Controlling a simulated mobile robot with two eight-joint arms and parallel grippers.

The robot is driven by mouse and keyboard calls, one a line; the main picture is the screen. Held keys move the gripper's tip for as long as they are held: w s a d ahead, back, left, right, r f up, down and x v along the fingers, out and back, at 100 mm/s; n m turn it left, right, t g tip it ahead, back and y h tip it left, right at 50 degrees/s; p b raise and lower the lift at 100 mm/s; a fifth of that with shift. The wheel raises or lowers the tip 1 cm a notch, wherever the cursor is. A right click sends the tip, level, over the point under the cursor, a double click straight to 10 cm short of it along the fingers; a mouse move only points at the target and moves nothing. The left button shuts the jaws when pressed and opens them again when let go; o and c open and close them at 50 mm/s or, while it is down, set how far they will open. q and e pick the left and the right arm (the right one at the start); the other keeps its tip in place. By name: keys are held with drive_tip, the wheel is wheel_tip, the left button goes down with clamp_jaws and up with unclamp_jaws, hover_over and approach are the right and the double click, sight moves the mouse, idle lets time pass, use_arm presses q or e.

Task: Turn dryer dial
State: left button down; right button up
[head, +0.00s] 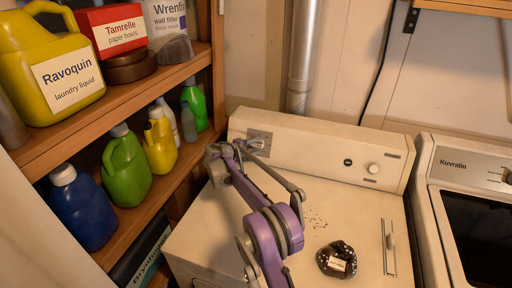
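A white machine (315,192) stands in the middle with a raised control panel (315,150) at its back. A round pale dial (373,168) sits on the panel's right part. A grey square plate (262,136) is on the panel's left part; any knob there is mostly hidden by my gripper. My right gripper (243,147), on a purple and grey arm, is at this plate, far left of the pale dial. The fingers are small and overlap the plate, so I cannot tell whether they are open or touch anything. My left gripper is not in view.
A second machine (462,160) marked Kuvrallo, with a dark window and a knob (507,176), stands at right. A dark patterned item (337,260) lies on the middle machine's top. A wooden shelf (135,88) with several bottles stands close at left.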

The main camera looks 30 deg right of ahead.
drive_tip(key=shift+a, duration=0.1)
drive_tip(key=b+v, duration=0.1)
drive_tip(key=v, duration=0.9)
drive_tip(key=shift+a+r, duration=0.2)
drive_tip(key=shift+a, duration=0.05)
drive_tip(key=shift+s+f, duration=0.15)
drive_tip(key=shift+s, duration=0.05)
